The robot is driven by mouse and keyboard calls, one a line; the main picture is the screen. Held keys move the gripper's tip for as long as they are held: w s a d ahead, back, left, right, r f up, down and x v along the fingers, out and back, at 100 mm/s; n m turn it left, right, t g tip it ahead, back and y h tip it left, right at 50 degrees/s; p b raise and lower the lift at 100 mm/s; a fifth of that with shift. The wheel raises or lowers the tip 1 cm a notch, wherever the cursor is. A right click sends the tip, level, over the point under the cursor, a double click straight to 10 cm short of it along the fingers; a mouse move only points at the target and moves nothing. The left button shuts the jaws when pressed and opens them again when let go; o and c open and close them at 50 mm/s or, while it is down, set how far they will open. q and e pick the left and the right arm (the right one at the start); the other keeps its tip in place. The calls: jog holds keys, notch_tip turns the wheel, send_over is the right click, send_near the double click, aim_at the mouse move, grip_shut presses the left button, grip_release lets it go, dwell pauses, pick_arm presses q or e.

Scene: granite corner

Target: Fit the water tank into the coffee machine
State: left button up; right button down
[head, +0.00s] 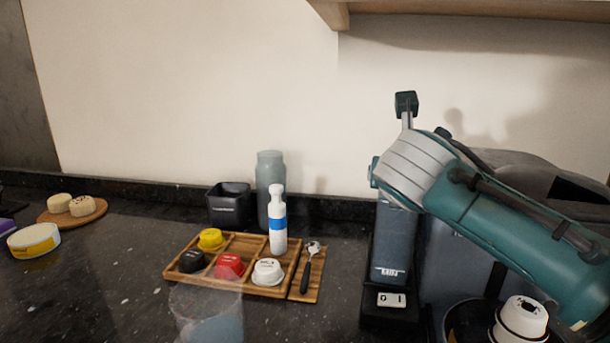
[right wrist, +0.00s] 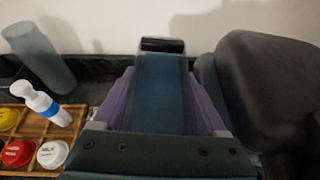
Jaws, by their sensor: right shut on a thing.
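The water tank (head: 394,245) is a tall, narrow, blue-grey translucent container. It stands upright at the left side of the dark grey coffee machine (head: 455,275), just above a black base marked "0 1" (head: 391,300). I cannot tell whether its bottom is fully seated there. In the right wrist view the tank (right wrist: 160,90) lies between the purple fingers of my right gripper (right wrist: 162,100), which is shut on it. The machine's dark body (right wrist: 268,85) is close on the right. In the head view my right wrist hides the tank's top. My left gripper is not in view.
Left of the tank, a wooden tray (head: 254,289) holds capsules and a white bottle (head: 278,225). A spoon board (head: 315,277), grey bottle (head: 269,170), black bin (head: 229,204) and clear jug (head: 205,318) are near it. A wooden shelf (head: 470,7) hangs above.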

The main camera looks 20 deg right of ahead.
jog(key=shift+w+r, duration=0.1)
jog(key=shift+r, duration=0.1)
jog(key=shift+c, duration=1)
grip_release()
jog(key=shift+f, duration=0.2)
jog(key=p+v, duration=0.2)
jog(key=v, duration=1)
jog(key=s+a+f+m+g+y, duration=0.2)
jog(key=s+f+m, duration=0.2)
jog(key=s+m, duration=0.4)
jog(key=s+a+f+m+g+y, duration=0.2)
jog(key=s+f+m+y, duration=0.1)
jog(key=s+m, duration=0.5)
jog(key=s+a+f+m+g+y, duration=0.3)
jog(key=s+f+m, duration=0.3)
jog(key=s+m, duration=0.2)
jog(key=m, duration=0.2)
jog(key=shift+s+m, duration=0.2)
jog(key=shift+m, duration=0.2)
